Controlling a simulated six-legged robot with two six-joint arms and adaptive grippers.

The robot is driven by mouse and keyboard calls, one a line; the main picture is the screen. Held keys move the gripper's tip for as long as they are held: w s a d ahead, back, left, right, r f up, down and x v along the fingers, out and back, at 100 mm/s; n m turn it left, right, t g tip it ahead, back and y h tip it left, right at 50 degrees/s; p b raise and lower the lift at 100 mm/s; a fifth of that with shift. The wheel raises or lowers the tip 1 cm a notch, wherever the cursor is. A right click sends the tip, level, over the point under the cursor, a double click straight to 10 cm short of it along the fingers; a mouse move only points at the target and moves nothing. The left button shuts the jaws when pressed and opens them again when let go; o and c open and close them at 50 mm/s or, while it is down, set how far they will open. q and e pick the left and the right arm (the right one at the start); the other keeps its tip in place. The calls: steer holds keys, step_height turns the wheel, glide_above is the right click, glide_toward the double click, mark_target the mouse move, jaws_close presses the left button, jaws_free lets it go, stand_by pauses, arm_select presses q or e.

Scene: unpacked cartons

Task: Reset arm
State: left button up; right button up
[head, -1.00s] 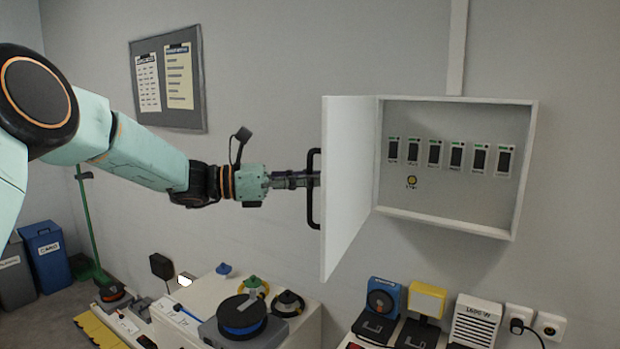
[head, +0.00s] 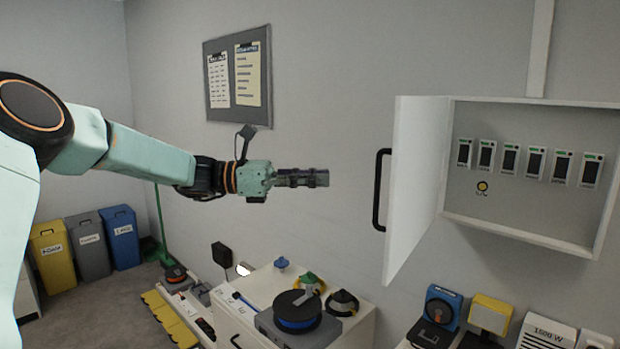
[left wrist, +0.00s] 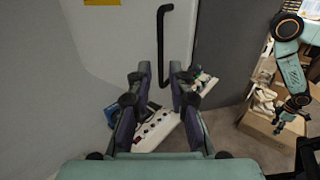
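My left gripper (head: 318,178) reaches in from the left in the head view, pointing right, with bare wall between its tips and the black door handle (head: 378,190). In the left wrist view its two fingers (left wrist: 160,88) stand apart with nothing between them, so it is open and empty. The handle (left wrist: 162,42) shows beyond the fingertips there. The white cabinet door (head: 412,185) stands open, swung out from the wall cabinet (head: 530,237).
Inside the cabinet are several breakers (head: 510,158) and a yellow button (head: 482,186). Below the gripper is a white workbench (head: 240,318) with a dark reel (head: 297,312). Several bins (head: 88,245) stand at the far left. A notice board (head: 238,77) hangs behind the arm.

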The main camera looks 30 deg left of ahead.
arm_select(q)
steer(key=shift+a, duration=0.1)
steer(key=shift+s+a, duration=0.1)
steer(key=shift+s, duration=0.1)
steer(key=shift+a, duration=0.15)
